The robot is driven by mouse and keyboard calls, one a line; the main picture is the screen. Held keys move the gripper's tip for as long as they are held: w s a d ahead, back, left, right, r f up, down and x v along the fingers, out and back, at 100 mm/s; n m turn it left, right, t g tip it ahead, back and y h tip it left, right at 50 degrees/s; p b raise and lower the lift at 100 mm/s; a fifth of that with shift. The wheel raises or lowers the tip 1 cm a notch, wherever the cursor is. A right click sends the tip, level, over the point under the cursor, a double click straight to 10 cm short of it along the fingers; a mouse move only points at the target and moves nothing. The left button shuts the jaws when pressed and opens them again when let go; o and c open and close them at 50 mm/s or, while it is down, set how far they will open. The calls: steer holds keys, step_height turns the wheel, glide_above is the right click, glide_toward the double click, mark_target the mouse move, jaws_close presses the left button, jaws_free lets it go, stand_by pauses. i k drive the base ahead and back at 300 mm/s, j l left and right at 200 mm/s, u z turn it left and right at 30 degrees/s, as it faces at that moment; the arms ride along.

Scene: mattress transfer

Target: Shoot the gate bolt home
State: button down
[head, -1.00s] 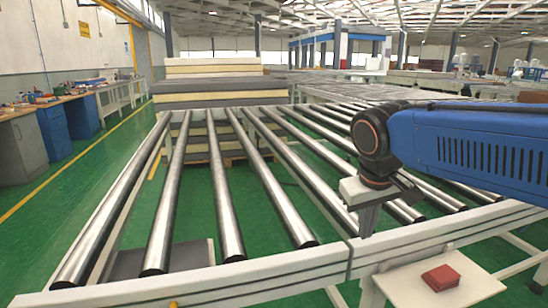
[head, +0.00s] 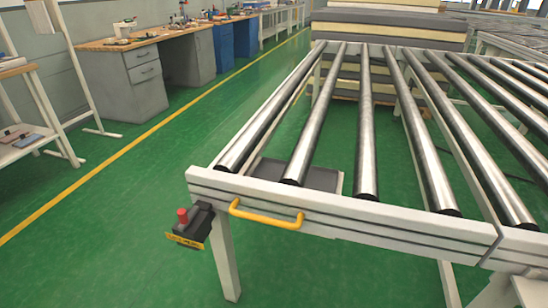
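The gate section of the roller conveyor has a pale front rail (head: 345,213) with a yellow handle (head: 266,213) near its left end. A dark block (head: 196,221) with a red knob (head: 183,215) on top and a yellow label (head: 185,240) sits at the left corner, beside the leg. It may be the bolt's housing, but I cannot tell which part is the bolt or whether it is in or out. My gripper is outside the view.
Long steel rollers (head: 367,130) run back from the rail, with a dark flat panel (head: 305,175) below them. Stacked mattresses (head: 390,30) stand behind. Workbenches (head: 122,80) and a shelf (head: 22,110) line the left. Green floor (head: 110,230) is clear at left front.

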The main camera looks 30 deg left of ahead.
mark_target(185, 219)
steer(key=u, duration=2)
